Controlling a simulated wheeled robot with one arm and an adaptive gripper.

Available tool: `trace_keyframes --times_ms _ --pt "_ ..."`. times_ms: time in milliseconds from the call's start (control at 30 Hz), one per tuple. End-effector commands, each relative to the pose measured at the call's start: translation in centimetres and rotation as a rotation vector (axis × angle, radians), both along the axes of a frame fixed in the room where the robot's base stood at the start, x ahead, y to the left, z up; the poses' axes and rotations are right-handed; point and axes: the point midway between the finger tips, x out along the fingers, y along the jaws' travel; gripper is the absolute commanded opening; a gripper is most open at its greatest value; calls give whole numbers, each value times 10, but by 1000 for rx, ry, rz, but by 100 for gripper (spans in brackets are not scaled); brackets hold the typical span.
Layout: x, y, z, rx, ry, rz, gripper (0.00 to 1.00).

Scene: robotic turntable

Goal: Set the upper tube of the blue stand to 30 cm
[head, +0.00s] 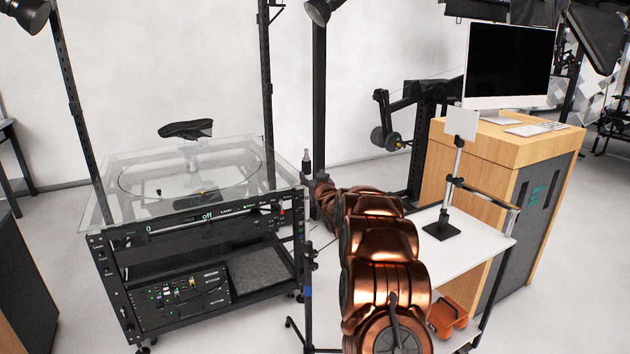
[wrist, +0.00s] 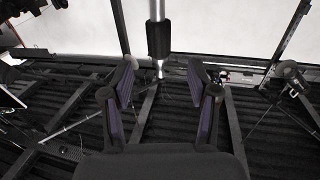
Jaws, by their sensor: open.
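A thin upright stand with a small blue part (head: 308,280) rises between the turntable cart and my arm in the head view. Its dark pole runs up past my gripper (head: 320,192) to a black top piece (head: 306,160). In the wrist view a silver tube (wrist: 158,10) with a black collar (wrist: 159,40) stands ahead, in line with the gap between my fingers. My gripper (wrist: 161,82) is open there, with a finger on each side and nothing held. I cannot tell whether a finger touches the tube. No height scale is readable.
The glass-topped turntable cart (head: 112,220) is close on the left. A white side table (head: 490,246) holding a small stand (head: 455,180) is on the right, beside a wooden desk (head: 555,145) with a monitor (head: 510,62). Bare floor lies at front left.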

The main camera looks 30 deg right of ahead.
Motion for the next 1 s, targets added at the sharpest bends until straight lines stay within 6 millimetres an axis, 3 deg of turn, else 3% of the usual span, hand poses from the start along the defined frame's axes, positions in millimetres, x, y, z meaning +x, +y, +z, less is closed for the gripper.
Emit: trace_keyframes --times_ms 333,1000 --pt "-23 5 1 0 -1 -2 60" --pt "-25 8 1 1 3 -1 60"
